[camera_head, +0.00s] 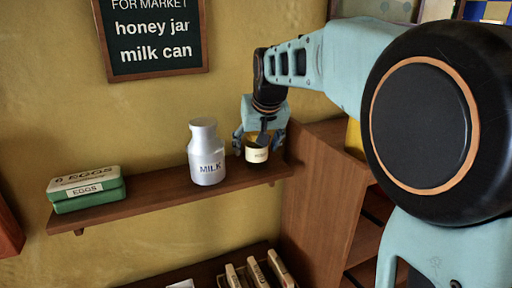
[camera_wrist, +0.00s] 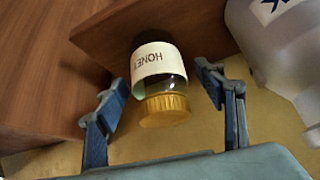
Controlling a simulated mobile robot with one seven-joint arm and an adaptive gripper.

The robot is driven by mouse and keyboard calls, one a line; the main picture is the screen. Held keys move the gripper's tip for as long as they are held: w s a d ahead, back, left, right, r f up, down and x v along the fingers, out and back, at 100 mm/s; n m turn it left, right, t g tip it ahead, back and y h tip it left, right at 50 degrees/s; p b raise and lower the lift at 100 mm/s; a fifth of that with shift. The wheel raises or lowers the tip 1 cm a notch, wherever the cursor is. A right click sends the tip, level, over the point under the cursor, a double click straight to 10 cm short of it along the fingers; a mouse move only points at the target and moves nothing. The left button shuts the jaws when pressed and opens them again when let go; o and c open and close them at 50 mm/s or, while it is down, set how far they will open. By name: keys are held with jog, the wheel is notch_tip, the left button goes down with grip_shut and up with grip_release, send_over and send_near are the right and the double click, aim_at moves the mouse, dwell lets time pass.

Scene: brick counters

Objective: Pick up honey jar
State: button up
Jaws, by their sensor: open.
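The honey jar (camera_head: 257,154) stands upright on the wooden wall shelf, near the shelf's right end. It is dark, with a cream label. In the wrist view the honey jar (camera_wrist: 156,72) shows its "HONEY" label and yellow lid, upside down in the picture. My gripper (camera_head: 262,142) is over the jar in the head view and hides its top. In the wrist view my gripper (camera_wrist: 160,95) is open, with one blue finger on each side of the jar. Gaps show between both fingers and the jar.
A silver milk can (camera_head: 206,153) stands on the shelf (camera_head: 160,195) just left of the jar. A green egg box (camera_head: 88,190) is at the left end. A brown wooden cabinet (camera_head: 318,195) rises close on the right. A sign (camera_head: 152,40) hangs above.

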jog(key=c, duration=1.4)
